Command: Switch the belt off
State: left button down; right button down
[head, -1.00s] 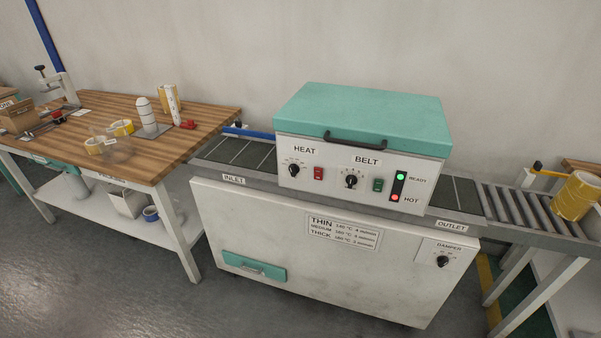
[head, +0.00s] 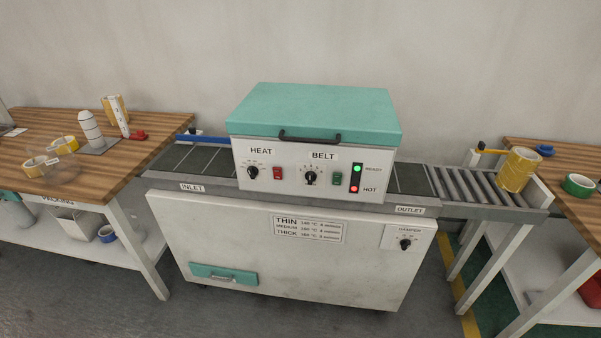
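The heat machine (head: 300,265) stands in the middle of the head view with a teal lid (head: 315,110). On its white control panel, the BELT section has a black dial (head: 310,178) and a green rocker switch (head: 337,178) to the right of the dial. The HEAT section has a black dial (head: 252,172) and a red rocker switch (head: 277,173). The READY lamp (head: 357,169) glows green and the HOT lamp (head: 353,189) glows red. The rocker positions are too small to tell. Neither gripper is in view.
A wooden packing table (head: 60,185) is at left, another table (head: 570,200) at right. Grey floor lies in front.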

aim_at(337, 178)
jog(key=k, duration=1.35)
jog(key=u, duration=0.4)
jog(key=i, duration=0.5)
jog(key=u, duration=0.65)
jog(key=i, duration=1.3)
jog(key=z, duration=0.65)
